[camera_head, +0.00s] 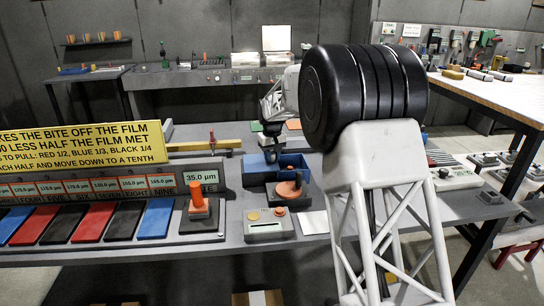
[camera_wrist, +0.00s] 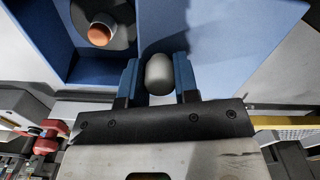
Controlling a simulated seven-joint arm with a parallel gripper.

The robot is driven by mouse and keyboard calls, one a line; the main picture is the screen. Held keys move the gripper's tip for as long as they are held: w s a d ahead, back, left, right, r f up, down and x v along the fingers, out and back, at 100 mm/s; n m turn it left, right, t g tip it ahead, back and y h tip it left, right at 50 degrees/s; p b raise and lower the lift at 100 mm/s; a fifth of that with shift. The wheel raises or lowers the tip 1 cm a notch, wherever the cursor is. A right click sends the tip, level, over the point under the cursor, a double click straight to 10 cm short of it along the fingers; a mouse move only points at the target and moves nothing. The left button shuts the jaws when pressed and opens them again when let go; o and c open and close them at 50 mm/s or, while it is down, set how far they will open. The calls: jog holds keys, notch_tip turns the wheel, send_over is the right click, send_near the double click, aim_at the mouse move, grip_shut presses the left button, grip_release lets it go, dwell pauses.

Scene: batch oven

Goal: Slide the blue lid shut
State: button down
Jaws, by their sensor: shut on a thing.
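My gripper (camera_wrist: 157,82) has its two blue fingers on either side of a rounded grey knob (camera_wrist: 159,70), shut on it. The knob stands by the blue lid (camera_wrist: 225,50), which fills the middle and right of the wrist view. The lid leaves part of the blue box (camera_wrist: 95,73) open at the left. A dark round piece with an orange centre (camera_wrist: 100,30) shows in that opening. In the head view, the blue box (camera_head: 292,163) sits on the bench, with my gripper (camera_head: 271,153) low over its left part. The knob is hidden there.
An orange-handled lever (camera_head: 198,200) and a yellow sign (camera_head: 85,145) stand at the left. A yellow bar (camera_head: 195,145) lies behind.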

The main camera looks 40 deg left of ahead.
jog(key=w+d, duration=0.8)
jog(key=shift+w+d, duration=0.35)
jog(key=shift+w, duration=0.05)
jog(key=c, duration=1.1)
grip_release()
jog(key=shift+w+d, duration=0.1)
jog(key=shift+o, duration=1.2)
notch_tip(320, 180, up, 8)
jog(key=shift+f, duration=0.1)
